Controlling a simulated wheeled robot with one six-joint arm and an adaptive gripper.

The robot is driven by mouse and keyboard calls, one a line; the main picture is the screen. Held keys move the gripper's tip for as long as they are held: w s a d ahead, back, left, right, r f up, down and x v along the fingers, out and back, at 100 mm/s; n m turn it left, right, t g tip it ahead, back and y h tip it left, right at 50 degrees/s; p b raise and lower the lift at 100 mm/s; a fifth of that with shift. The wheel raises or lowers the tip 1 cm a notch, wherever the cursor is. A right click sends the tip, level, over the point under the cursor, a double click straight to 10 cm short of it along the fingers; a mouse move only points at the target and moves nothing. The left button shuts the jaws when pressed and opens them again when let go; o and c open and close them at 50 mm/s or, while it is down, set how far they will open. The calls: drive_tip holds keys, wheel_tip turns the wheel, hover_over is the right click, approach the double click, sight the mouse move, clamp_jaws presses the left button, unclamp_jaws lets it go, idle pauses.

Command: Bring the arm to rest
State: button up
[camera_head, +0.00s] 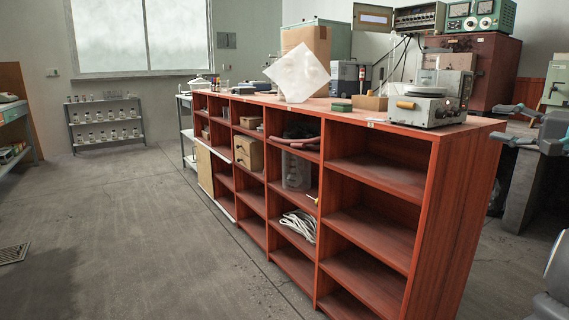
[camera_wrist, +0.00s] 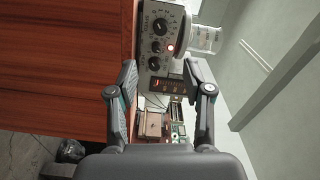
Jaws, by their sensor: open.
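My gripper (camera_head: 498,122) is at the right edge of the head view, beside the right end of the red wooden shelf unit (camera_head: 470,215). In the wrist view my gripper (camera_wrist: 160,64) has its two dark fingers spread wide apart. I see nothing held between them. Beyond the fingers is a grey instrument (camera_wrist: 166,30) with black knobs and a lit red lamp. Much of my arm is outside the head view.
A grey apparatus (camera_head: 428,106) stands on the unit's top near its right end. The concrete floor (camera_head: 120,235) at left is mostly clear.

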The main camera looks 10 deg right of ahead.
drive_tip(key=d+f+m+g+h, duration=0.2)
drive_tip(key=d+f+m+h, duration=0.1)
drive_tip(key=f, duration=0.8)
drive_tip(key=s+a+f+g+h+p, duration=0.15)
drive_tip(key=a+f+g, duration=0.35)
drive_tip(key=a+f, duration=0.5)
drive_tip(key=s+a+f+n+g+p, duration=0.1)
drive_tip(key=s+a+n, duration=0.3)
drive_tip(key=a, duration=0.7)
drive_tip(key=s+a+f+n+g+h+p, duration=0.1)
drive_tip(key=s+a+n+p, duration=0.3)
drive_tip(key=s+a, duration=0.3)
drive_tip(key=s+a+f+n+g+h+p, duration=0.1)
drive_tip(key=s+a+n, duration=0.5)
drive_tip(key=a, duration=1)
drive_tip(key=shift+s+a+f+g+p, duration=0.15)
drive_tip(key=shift+s+a+g+p, duration=0.15)
drive_tip(key=shift+g+p, duration=0.3)
